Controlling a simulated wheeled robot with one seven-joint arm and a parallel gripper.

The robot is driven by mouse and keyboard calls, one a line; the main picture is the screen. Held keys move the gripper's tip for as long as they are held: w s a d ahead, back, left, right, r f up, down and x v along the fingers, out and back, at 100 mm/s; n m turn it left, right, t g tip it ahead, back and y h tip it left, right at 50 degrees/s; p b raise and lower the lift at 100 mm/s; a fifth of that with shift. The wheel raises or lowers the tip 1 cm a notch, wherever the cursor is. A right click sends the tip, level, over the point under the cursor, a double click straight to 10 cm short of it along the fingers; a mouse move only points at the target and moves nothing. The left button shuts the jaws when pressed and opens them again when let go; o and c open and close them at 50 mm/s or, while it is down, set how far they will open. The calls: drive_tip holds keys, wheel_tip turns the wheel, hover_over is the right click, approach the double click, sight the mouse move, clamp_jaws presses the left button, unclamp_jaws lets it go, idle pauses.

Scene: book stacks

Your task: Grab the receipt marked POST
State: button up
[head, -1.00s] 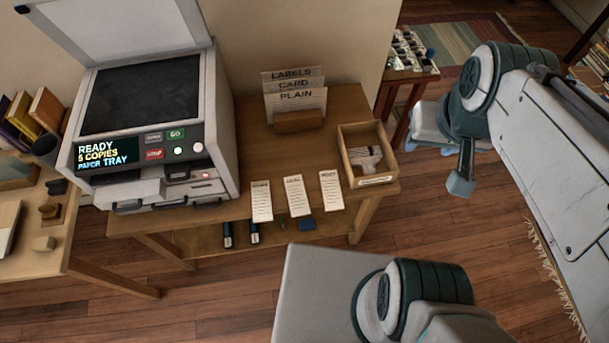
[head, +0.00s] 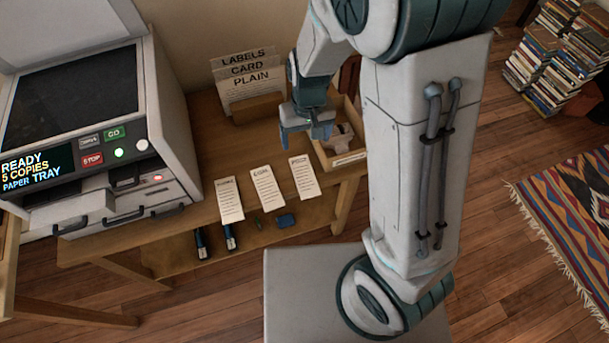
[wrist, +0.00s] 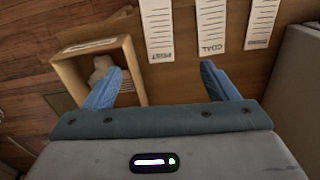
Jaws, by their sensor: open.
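The receipt marked POST (head: 305,178) is a narrow white slip lying on the wooden table, the rightmost of three in the head view. In the wrist view the POST receipt (wrist: 157,32) is at the top, left of the others, its lettering upside down. The receipt marked COAL (head: 267,188) lies beside it; it also shows in the wrist view (wrist: 211,25). The third receipt (head: 229,199) has lettering too small to read surely. My gripper (head: 304,137) is open and empty above the table, behind the POST receipt; its blue fingers show in the wrist view (wrist: 162,70).
An open wooden box (head: 349,160) stands just right of the POST receipt. A paper holder (head: 257,108) with LABELS, CARD and PLAIN sheets stands behind. A copier (head: 150,115) fills the table's left. A small blue item (head: 286,221) shows below the receipts.

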drive_tip(key=b, duration=0.2)
hover_over(305, 176)
drive_tip(key=f, duration=1.2)
drive_tip(key=shift+a, duration=0.3)
drive_tip(key=shift+w+d+f, duration=0.1)
drive_tip(key=shift+d+f, duration=0.05)
drive_tip(key=shift+f, duration=1.15)
drive_tip(key=shift+w+d+f, duration=0.1)
drive_tip(key=shift+f, duration=1.15)
drive_tip(key=shift+s, duration=0.1)
drive_tip(key=c, duration=1.1)
